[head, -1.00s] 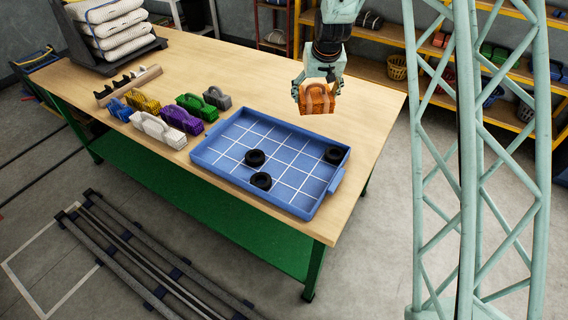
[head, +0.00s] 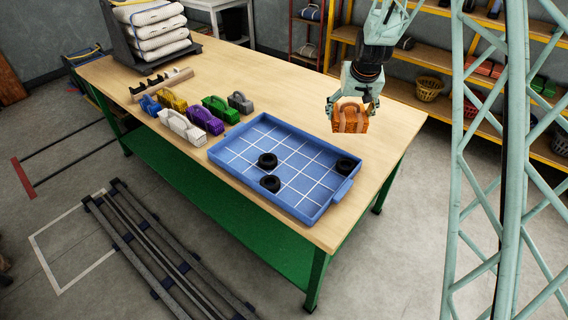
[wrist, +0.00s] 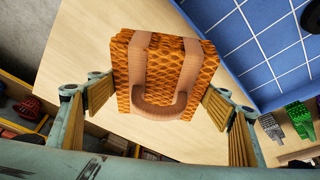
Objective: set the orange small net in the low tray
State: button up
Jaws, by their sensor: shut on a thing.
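The orange small net (head: 350,118) is a block-shaped bundle with a mesh surface, brown straps and a handle. My gripper (head: 351,106) is shut on it and holds it above the wooden table, beyond the far right side of the low tray. In the wrist view the net (wrist: 165,75) sits between both finger pads. The low tray (head: 322,210) is blue with a white grid and a raised rim. Three black rings (head: 267,160) lie in it, one near the right end and two nearer the middle. The tray's left and far parts are bare.
Several other small nets, among them white (head: 182,128), purple (head: 205,119) and green (head: 221,109), stand left of the tray. A notched wooden rack (head: 162,84) and stacked white sacks (head: 150,25) are farther back. Bare table (head: 270,85) lies behind the tray.

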jog(key=shift+a, duration=0.1)
jog(key=shift+s+a+f, duration=0.15)
jog(key=shift+s+a, duration=0.05)
jog(key=shift+a, duration=0.35)
jog(key=shift+s+a+f, duration=0.1)
jog(key=shift+s+a, duration=0.05)
jog(key=shift+a, duration=0.35)
jog(key=s+a+f+m+h, duration=0.1)
jog(key=s+a, duration=0.3)
jog(key=a, duration=0.6)
jog(key=s+a+f+m+h, duration=0.1)
jog(key=s+a+m, duration=0.3)
jog(key=a, duration=0.6)
jog(key=s+a+f+m+b, duration=0.1)
jog(key=s+a+f+m, duration=0.1)
jog(key=s+a, duration=0.4)
jog(key=shift+s+a+f+g+h, duration=0.1)
jog(key=shift+a+f+g+h, duration=0.1)
jog(key=shift+a, duration=0.9)
jog(key=shift+a+f+g+h, duration=0.1)
jog(key=shift+a+g+h, duration=0.1)
jog(key=shift+a, duration=0.85)
